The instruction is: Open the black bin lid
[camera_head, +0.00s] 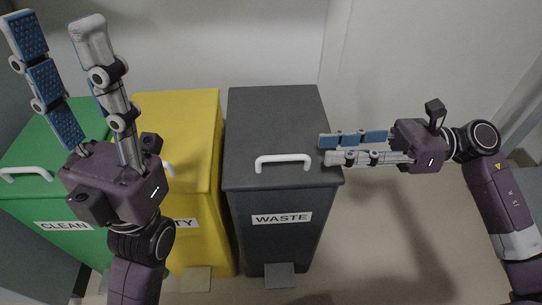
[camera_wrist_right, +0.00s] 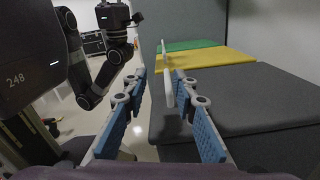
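The black bin (camera_head: 275,225), labelled WASTE, stands at the right of the row with its dark lid (camera_head: 275,115) shut. A white handle (camera_head: 283,160) sits near the front of the lid. In the right wrist view the handle (camera_wrist_right: 168,78) shows edge-on ahead, roughly between the fingers. My right gripper (camera_head: 322,149) is open and empty, sideways at the lid's right edge, its fingertips a short gap right of the handle. My left gripper (camera_head: 56,28) is open and empty, pointing up, in front of the green and yellow bins in the picture.
A yellow bin (camera_head: 180,115) stands left of the black bin, and a green bin (camera_head: 75,120), labelled CLEAN, further left. Their lids are shut. A pale wall (camera_head: 270,40) is behind. A grey pedal (camera_head: 280,275) sticks out below the black bin. The floor to the right is clear.

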